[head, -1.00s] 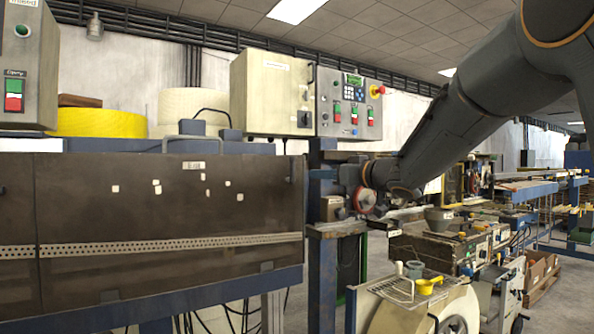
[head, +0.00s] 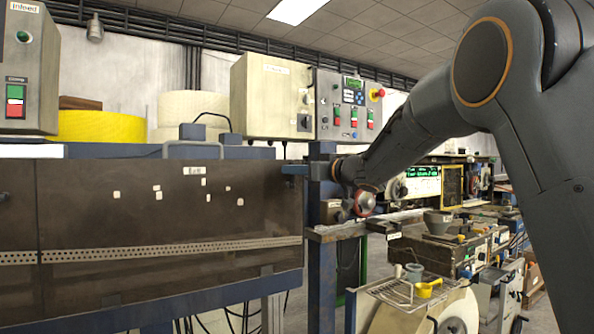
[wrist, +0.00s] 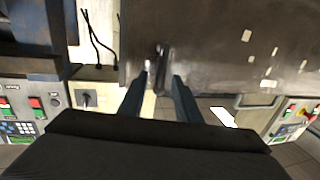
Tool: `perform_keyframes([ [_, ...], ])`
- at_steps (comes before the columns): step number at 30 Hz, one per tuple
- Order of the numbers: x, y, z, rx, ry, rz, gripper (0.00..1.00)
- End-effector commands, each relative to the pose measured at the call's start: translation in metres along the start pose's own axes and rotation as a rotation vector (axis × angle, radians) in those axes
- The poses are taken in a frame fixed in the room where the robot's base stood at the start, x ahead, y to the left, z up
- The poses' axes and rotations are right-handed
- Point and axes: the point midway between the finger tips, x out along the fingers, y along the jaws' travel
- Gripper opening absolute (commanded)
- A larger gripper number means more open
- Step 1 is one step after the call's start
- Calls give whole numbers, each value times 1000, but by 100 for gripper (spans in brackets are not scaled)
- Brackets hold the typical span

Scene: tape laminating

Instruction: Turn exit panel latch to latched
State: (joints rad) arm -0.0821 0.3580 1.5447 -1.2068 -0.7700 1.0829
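The exit panel (head: 170,215) is a dark brown, see-through panel at the left of the head view, with a small label near its top edge. My gripper (head: 290,170) is at the panel's upper right edge. In the wrist view the panel (wrist: 205,60) fills the upper right. A small greyish latch handle (wrist: 160,60) stands near its edge, just ahead of my fingertips. My gripper (wrist: 160,80) is open, with one finger on either side of the handle's line. Whether the fingers touch the handle cannot be told. In the head view the gripper hides the latch.
A control box (head: 350,105) with buttons and a red stop knob is above my gripper. A cream cabinet (head: 270,95) stands beside it. A blue post (head: 322,250) rises below my wrist. A bench with a yellow scoop (head: 428,288) is at the lower right.

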Motion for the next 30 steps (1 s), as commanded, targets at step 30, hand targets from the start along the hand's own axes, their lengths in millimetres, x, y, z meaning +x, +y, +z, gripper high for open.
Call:
perform_keyframes([
  [30,2,-13,0,-263,-54,-1,0],
])
